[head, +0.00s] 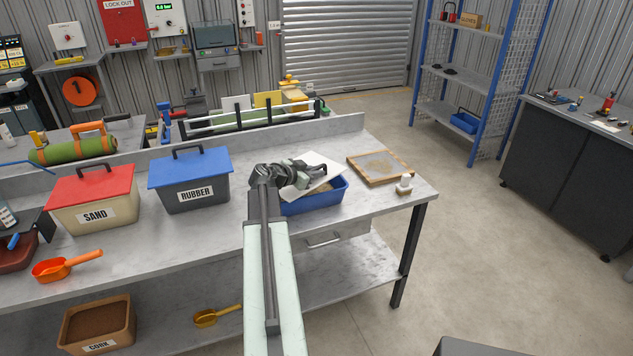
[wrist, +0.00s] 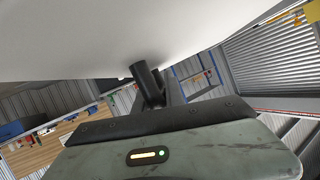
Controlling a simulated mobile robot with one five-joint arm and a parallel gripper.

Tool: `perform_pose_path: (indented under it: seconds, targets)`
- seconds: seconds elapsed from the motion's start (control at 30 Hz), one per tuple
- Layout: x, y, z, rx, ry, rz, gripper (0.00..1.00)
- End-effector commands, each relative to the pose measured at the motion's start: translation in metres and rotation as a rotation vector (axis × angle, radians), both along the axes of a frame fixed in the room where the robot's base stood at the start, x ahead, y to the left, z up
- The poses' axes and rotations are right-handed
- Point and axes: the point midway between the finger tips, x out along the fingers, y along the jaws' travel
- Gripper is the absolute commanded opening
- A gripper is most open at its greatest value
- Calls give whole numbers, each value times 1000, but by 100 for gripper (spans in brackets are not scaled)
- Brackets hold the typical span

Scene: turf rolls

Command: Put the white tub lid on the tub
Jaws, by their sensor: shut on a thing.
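The white tub lid (head: 322,166) is held in my gripper (head: 312,172), over the blue tub (head: 318,203) on the workbench. The lid looks tilted in the head view, and it hides part of the tub's opening. Some tan contents show inside the tub. In the wrist view the lid (wrist: 130,35) fills the top of the picture, with a dark handle-like post (wrist: 146,82) reaching down from it towards my gripper. The fingertips are largely hidden. I cannot tell whether the lid touches the tub rim.
Left of the tub stand the RUBBER box (head: 190,185) with a blue lid and the SAND box (head: 93,203) with a red lid. A wooden-framed sieve (head: 381,167) and a small white-topped brush-like item (head: 404,184) are to the right. An orange scoop (head: 65,266) lies at left.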

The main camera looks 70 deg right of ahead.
Motion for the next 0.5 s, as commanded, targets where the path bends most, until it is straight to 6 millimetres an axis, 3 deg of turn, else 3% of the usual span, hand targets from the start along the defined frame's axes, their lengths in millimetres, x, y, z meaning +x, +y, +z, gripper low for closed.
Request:
perform_pose_path:
  seconds: [0.27,0.4,0.5]
  targets:
    - [-3,-14,-2,0,-1,-1,0]
    - [-4,-16,-32,0,-2,1,0]
    - [-4,-16,-42,0,0,1,0]
